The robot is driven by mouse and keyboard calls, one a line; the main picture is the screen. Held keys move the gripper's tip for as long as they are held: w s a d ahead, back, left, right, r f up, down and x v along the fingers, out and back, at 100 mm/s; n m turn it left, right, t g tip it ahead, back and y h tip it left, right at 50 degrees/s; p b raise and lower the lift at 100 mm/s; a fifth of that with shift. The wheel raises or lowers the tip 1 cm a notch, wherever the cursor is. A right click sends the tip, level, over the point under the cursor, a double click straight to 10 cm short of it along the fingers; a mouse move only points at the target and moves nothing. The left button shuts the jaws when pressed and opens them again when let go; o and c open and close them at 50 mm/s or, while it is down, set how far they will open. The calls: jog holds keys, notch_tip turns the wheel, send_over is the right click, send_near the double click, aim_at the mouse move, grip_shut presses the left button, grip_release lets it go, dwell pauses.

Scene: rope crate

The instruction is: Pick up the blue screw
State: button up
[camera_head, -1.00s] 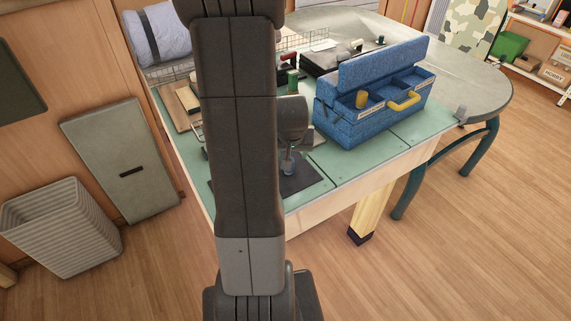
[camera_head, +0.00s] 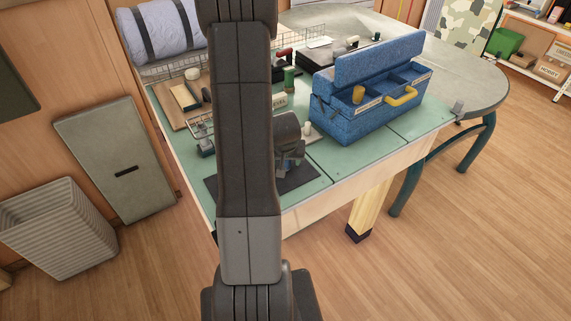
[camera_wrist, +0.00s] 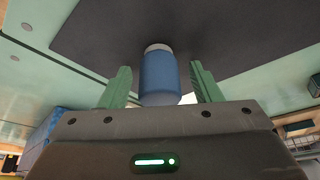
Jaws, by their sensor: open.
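The blue screw (camera_wrist: 159,78) shows in the wrist view as a blue cylinder with a pale grey end, over the dark mat. My gripper (camera_wrist: 161,68) has its two green fingers apart, one on each side of the blue screw. Gaps show between the screw and both fingers, more clearly at their tips. In the head view my gripper (camera_head: 289,162) is low over the dark mat (camera_head: 308,183) near the table's front edge. My arm hides much of that area, and I cannot make out the screw clearly there.
A blue toolbox (camera_head: 345,128) with an open lid and yellow handle stands right of my gripper on the green table (camera_head: 385,150). A wooden tray (camera_head: 176,112), wire baskets and small items lie behind and left. The table's front right is clear.

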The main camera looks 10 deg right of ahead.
grip_shut()
jog(key=shift+r+p, duration=1.15)
jog(key=shift+r, duration=3.9)
